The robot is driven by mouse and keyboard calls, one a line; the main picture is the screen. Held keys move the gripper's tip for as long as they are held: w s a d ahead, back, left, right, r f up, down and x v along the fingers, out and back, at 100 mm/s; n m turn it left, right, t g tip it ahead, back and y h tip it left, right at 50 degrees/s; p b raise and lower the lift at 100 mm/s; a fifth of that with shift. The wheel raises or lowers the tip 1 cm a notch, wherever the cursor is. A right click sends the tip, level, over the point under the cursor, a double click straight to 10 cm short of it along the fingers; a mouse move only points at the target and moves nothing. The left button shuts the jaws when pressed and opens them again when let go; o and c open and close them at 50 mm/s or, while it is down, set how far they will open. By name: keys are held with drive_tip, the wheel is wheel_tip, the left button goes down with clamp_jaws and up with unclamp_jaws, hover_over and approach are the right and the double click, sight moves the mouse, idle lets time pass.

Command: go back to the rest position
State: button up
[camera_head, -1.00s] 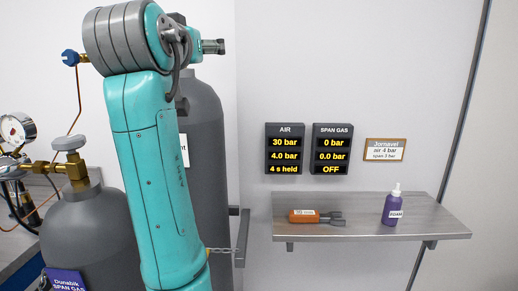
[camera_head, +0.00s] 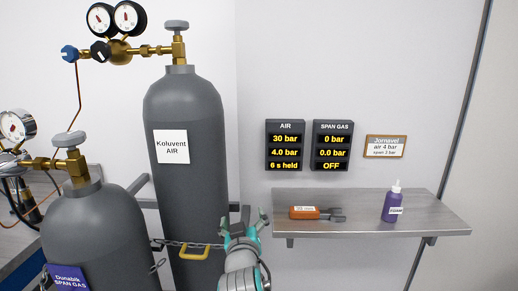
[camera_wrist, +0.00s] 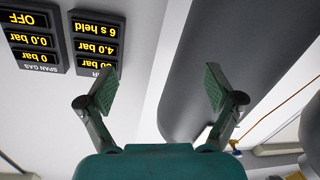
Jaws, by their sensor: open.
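My gripper (camera_head: 246,217) is low in the head view, in front of the wall between the tall grey air cylinder (camera_head: 188,130) and the shelf (camera_head: 350,232). Its two fingers are spread apart. In the wrist view my gripper (camera_wrist: 158,88) has its fingers wide apart with nothing between them. The picture there is upside down, with the displays at upper left and a grey cylinder body behind the right finger. Part of my arm shows at the bottom of the head view.
The span gas cylinder (camera_head: 98,238) stands at lower left. A chain (camera_head: 183,244) with a yellow clasp crosses the air cylinder. An orange-handled tool (camera_head: 310,213) and a purple bottle (camera_head: 392,205) are on the shelf. The air display (camera_head: 285,146) reads 30 bar, 4.0 bar, 6 s held.

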drive_tip(key=s+d+f+g, duration=0.1)
drive_tip(key=s+d+f, duration=0.6)
drive_tip(key=s+f, duration=0.55)
drive_tip(key=s+d+f+g, duration=0.1)
drive_tip(key=s+d+f, duration=0.6)
drive_tip(key=s+f, duration=0.55)
drive_tip(key=s+d+f+m, duration=0.1)
drive_tip(key=s+d+f, duration=0.15)
drive_tip(key=s, duration=0.45)
drive_tip(key=s+d+f, duration=0.2)
drive_tip(key=s+d, duration=0.1)
drive_tip(key=s, duration=0.5)
drive_tip(key=s+d+r+m, duration=0.1)
drive_tip(key=s+r, duration=0.2)
drive_tip(key=s, duration=0.5)
drive_tip(key=s+d+r+m+h, duration=0.1)
drive_tip(key=s+d+r, duration=0.1)
drive_tip(key=s, duration=0.6)
drive_tip(key=shift+r+m+g, duration=0.3)
drive_tip(key=shift+r+m, duration=0.1)
drive_tip(key=shift+r, duration=0.2)
